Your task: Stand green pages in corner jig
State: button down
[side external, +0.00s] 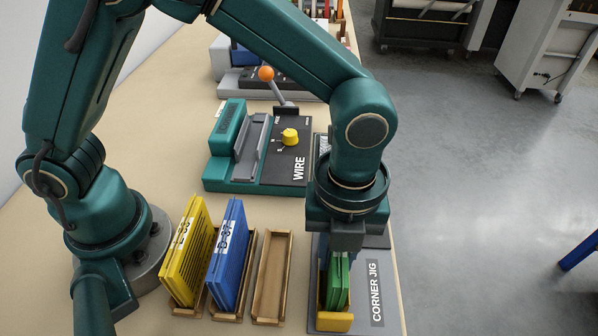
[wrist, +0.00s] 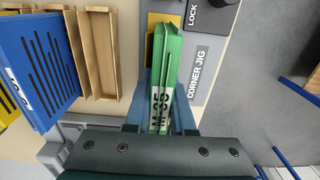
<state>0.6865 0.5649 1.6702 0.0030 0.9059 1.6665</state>
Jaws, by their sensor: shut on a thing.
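The green pages (side external: 336,282), labelled M-35 in the wrist view (wrist: 165,60), stand upright between the fingers of my gripper (side external: 338,250). In the wrist view my gripper (wrist: 163,88) is shut on them, one finger on each side. The corner jig (side external: 376,293) is a grey plate with a yellow corner piece (side external: 336,322). The pages are at the yellow corner, partly behind its front wall. The jig's label also shows in the wrist view (wrist: 198,72). The pages' lower edge is hidden, so I cannot tell whether they rest on the jig.
An empty wooden holder (side external: 272,277) stands left of the jig. Further left, blue pages (side external: 228,255) and yellow pages (side external: 187,252) stand in wooden holders. Behind is a teal and black wire machine (side external: 262,150) with a yellow knob and orange-tipped lever. The table's right edge is close to the jig.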

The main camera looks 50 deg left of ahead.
jog(key=shift+f, duration=0.3)
jog(key=c, duration=1)
grip_release()
jog(key=shift+c, duration=0.2)
jog(key=shift+r, duration=5.5)
